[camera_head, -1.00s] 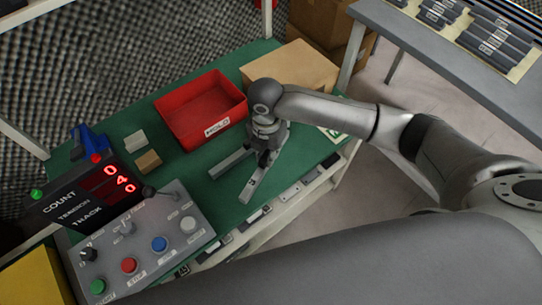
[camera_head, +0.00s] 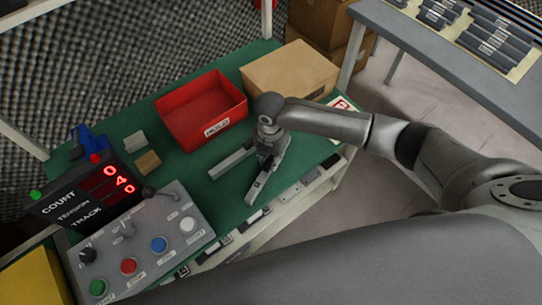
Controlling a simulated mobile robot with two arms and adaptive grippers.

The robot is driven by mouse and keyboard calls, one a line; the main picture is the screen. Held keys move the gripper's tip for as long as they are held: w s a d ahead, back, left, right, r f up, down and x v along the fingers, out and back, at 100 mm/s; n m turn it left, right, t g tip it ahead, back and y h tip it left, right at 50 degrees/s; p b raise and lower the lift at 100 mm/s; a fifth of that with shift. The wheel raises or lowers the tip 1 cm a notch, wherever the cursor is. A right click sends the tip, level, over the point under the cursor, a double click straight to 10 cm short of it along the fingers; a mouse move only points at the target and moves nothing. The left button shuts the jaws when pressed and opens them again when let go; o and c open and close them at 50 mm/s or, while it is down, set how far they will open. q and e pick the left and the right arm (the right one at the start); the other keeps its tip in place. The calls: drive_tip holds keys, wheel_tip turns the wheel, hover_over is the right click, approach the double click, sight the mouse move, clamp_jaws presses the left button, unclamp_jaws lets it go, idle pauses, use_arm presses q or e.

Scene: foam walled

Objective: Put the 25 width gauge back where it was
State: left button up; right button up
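My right gripper (camera_head: 264,163) is low over the front of the green table, to the right of the control panel. A flat grey metal piece with a small dark mark, which looks like the width gauge (camera_head: 260,187), is at its fingertips and slants down toward the front edge. The gripper looks closed on it, but the contact is partly hidden. The number on the piece is too small to read. Along the table's front edge is a pale rail (camera_head: 283,199) with several dark and light label-like pieces. My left gripper is not in view.
Behind are a red bin (camera_head: 203,112) marked HOLD and a cardboard box (camera_head: 290,72). The control panel (camera_head: 140,240) and red-digit display (camera_head: 85,195) stand left. A grey table (camera_head: 440,65) is at right.

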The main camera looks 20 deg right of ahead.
sight(270, 158)
drive_tip(key=shift+o, duration=1.3)
drive_tip(key=shift+r, duration=0.1)
wheel_tip(270, 158, up, 12)
drive_tip(key=shift+p, duration=0.3)
drive_tip(key=shift+a, duration=0.1)
